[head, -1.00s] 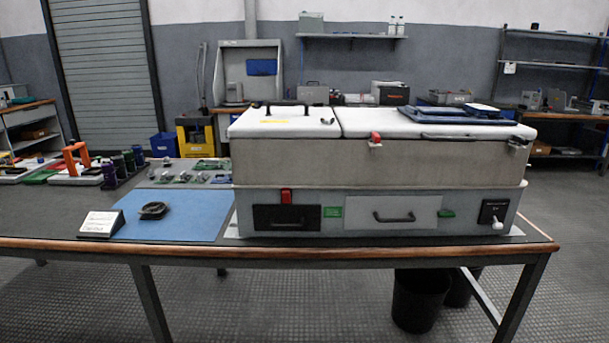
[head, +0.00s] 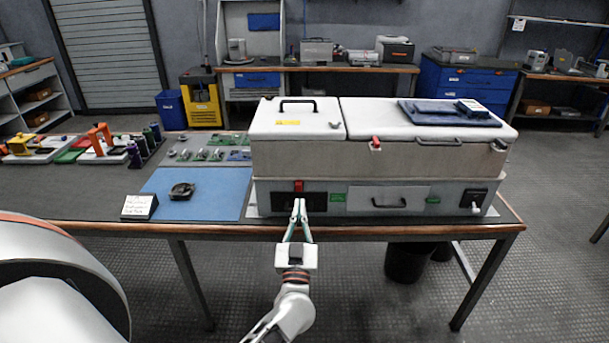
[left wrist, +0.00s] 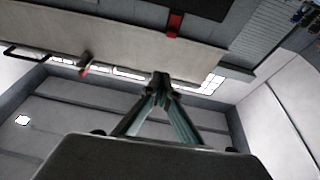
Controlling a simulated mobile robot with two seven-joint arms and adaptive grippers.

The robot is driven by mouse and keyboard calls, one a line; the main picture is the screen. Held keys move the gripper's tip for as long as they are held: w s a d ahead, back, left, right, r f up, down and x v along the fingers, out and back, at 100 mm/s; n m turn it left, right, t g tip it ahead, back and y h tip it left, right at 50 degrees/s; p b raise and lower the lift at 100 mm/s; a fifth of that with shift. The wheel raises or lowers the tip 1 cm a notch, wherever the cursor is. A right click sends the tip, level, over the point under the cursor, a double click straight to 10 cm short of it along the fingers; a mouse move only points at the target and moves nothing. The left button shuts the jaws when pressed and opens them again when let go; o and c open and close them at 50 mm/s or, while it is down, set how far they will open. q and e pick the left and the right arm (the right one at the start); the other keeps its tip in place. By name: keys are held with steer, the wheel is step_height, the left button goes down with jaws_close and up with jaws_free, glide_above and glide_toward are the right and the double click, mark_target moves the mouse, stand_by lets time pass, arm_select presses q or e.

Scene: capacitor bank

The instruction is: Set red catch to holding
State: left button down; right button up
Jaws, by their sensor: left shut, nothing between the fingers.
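A red catch (head: 298,186) sits above the black drawer front (head: 285,201) on the grey lower part of the case. A second red piece (head: 376,143) is on the front under the lid edge. In the left wrist view, red pieces show at the top (left wrist: 175,24) and at the left (left wrist: 85,66). My left gripper (head: 298,206) is shut and empty, its tips pointing up in front of the black drawer, below the first catch. Its fingertips (left wrist: 161,82) meet in the left wrist view; contact with the case cannot be told. My right gripper is not in view.
The case with white lids (head: 300,127) stands on the table (head: 225,227). A dark blue tray (head: 445,113) lies on top. A white drawer (head: 398,200) and a black panel with a white knob (head: 473,202) are at the right. A blue mat (head: 215,200) is left.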

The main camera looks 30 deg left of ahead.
arm_select(q)
steer(key=shift+w+a+r+g+y, duration=0.1)
steer(key=shift+w+a+g+y, duration=0.2)
steer(key=shift+a, duration=0.25)
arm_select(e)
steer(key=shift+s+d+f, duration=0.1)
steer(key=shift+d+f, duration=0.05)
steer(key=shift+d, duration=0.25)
arm_select(q)
step_height(320, 180, up, 4)
glide_above(299, 188)
steer(key=s, duration=0.1)
steer(key=shift+s+d+f, duration=0.2)
steer(key=shift+d, duration=0.1)
step_height(299, 188, down, 3)
steer(key=shift+s+d+f+b, duration=0.1)
steer(key=shift+s+d+b, duration=0.05)
steer(key=shift+b, duration=0.35)
steer(key=shift+f, duration=0.5)
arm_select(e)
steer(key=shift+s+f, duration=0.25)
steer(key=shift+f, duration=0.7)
arm_select(q)
steer(key=shift+f, duration=0.1)
